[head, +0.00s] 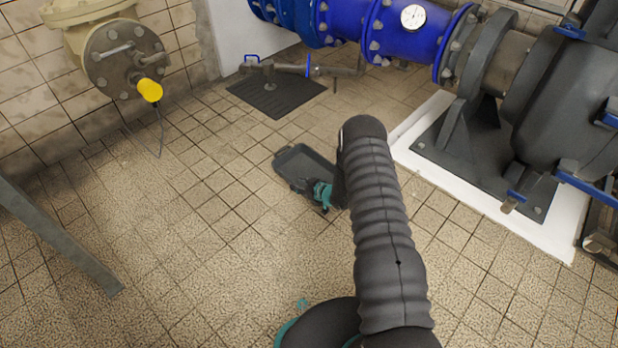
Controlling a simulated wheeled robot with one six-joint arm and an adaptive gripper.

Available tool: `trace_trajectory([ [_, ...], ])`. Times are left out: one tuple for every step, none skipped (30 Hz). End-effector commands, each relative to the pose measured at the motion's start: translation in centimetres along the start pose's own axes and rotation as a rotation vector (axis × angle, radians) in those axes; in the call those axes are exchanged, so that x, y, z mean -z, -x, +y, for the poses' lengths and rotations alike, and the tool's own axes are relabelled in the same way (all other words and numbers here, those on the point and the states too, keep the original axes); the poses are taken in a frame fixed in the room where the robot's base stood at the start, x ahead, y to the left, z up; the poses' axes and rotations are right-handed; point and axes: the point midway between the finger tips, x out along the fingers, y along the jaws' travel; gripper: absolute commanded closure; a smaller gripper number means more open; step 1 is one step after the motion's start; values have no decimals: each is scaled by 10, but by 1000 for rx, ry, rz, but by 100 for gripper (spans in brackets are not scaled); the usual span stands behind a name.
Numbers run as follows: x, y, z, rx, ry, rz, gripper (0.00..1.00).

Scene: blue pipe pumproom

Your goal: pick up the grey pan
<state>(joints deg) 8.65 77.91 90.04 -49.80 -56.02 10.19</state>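The grey pan (305,162) lies on the tiled floor in the middle of the head view. It is a shallow, dark grey rectangular tray with a raised rim and a small handle at its far left corner. My gripper (310,189) is at or over the pan's near edge, with dark and teal parts showing. The near right part of the pan is hidden behind my gripper and arm. The fingers are too small and dark to tell whether they are open or shut, or whether they touch the pan.
A grey pump on a white plinth (560,240) stands at the right, joined to a blue pipe (345,20). A dark floor plate (277,95) lies behind the pan. A flange with a yellow-capped fitting (150,90) is at upper left.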

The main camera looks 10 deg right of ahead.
Motion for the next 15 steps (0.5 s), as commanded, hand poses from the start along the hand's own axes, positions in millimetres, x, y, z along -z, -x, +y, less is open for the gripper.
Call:
trace_trajectory([
  [-1, -6, 0, 0, 1, 0, 65],
  [-1, -8, 0, 0, 0, 0, 65],
  [0, -10, 0, -1, 0, 0, 65],
  [0, -12, 0, -1, -1, 0, 65],
  [0, -12, 0, -1, -1, 0, 65],
  [0, -12, 0, -1, -1, -1, 65],
  [0, -12, 0, -1, -1, -1, 65],
  [0, -12, 1, -1, -1, -1, 65],
  [0, -12, 0, -1, -1, -1, 65],
  [0, -12, 0, -1, -1, -1, 65],
  [0, -12, 0, -1, -1, -1, 65],
  [0, -12, 0, -1, -1, -1, 72],
  [0, -12, 0, -1, -1, 0, 80],
  [0, -12, 0, -1, -1, 0, 87],
  [0, -12, 0, -1, -1, 0, 97],
])
